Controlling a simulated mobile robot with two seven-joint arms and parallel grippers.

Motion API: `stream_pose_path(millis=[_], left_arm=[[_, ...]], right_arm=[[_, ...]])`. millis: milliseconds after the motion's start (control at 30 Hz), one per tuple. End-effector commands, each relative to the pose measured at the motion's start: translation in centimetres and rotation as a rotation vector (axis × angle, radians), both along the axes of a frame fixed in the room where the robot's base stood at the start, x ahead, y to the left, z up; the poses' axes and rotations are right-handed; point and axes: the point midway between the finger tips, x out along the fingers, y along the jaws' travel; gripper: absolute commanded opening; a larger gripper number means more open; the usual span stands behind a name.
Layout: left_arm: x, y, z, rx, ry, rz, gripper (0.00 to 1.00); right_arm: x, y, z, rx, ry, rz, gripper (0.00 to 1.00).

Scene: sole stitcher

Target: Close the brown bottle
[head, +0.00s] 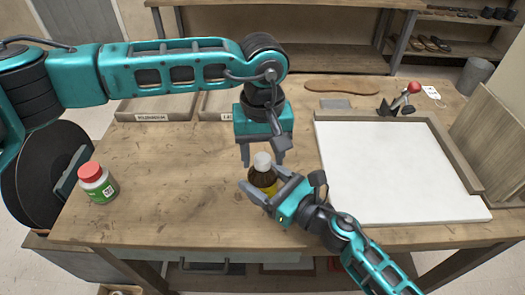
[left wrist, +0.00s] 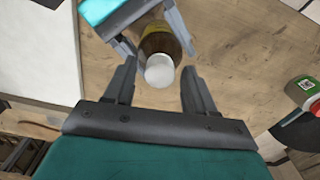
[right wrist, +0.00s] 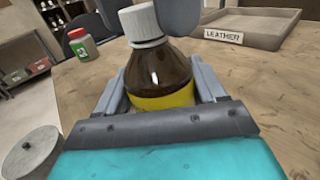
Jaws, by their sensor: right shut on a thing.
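The brown bottle (head: 262,179) stands upright near the middle of the table, with a yellow label and a white cap (head: 262,160) on its neck. My right gripper (head: 262,192) is shut around the bottle's body, and the right wrist view shows its fingers on both sides of the bottle (right wrist: 158,75). My left gripper (head: 262,158) points down just above the cap, its fingers apart. In the left wrist view the cap (left wrist: 159,70) lies between and beyond the open fingertips. The cap sits on the neck; whether it is tight I cannot tell.
A white bottle with a red lid and green label (head: 97,183) stands at the left of the table. A large white board (head: 395,165) lies at the right. Shallow labelled trays (head: 155,110) and a brown sole (head: 342,87) are at the back.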

Motion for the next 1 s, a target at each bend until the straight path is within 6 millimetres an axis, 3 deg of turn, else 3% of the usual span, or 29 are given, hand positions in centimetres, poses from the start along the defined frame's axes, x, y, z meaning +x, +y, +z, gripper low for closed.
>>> stream_pose_path(millis=[300, 433, 800, 1000], left_arm=[[0.0, 0.0, 0.1, 0.000, 0.000, 0.001, 0.62], [0.1, 0.0, 1.1, -0.001, -0.002, 0.002, 0.62], [0.1, 0.0, 8.5, -0.001, -0.004, 0.002, 0.62], [0.0, 0.0, 11.3, -0.001, -0.002, 0.001, 0.62]], right_arm=[[0.0, 0.0, -0.1, -0.002, 0.001, 0.000, 0.00], [0.0, 0.0, -0.1, -0.002, 0.001, 0.000, 0.00], [0.0, 0.0, -0.1, -0.002, 0.001, 0.000, 0.00], [0.0, 0.0, -0.1, -0.001, 0.000, 0.000, 0.00]])
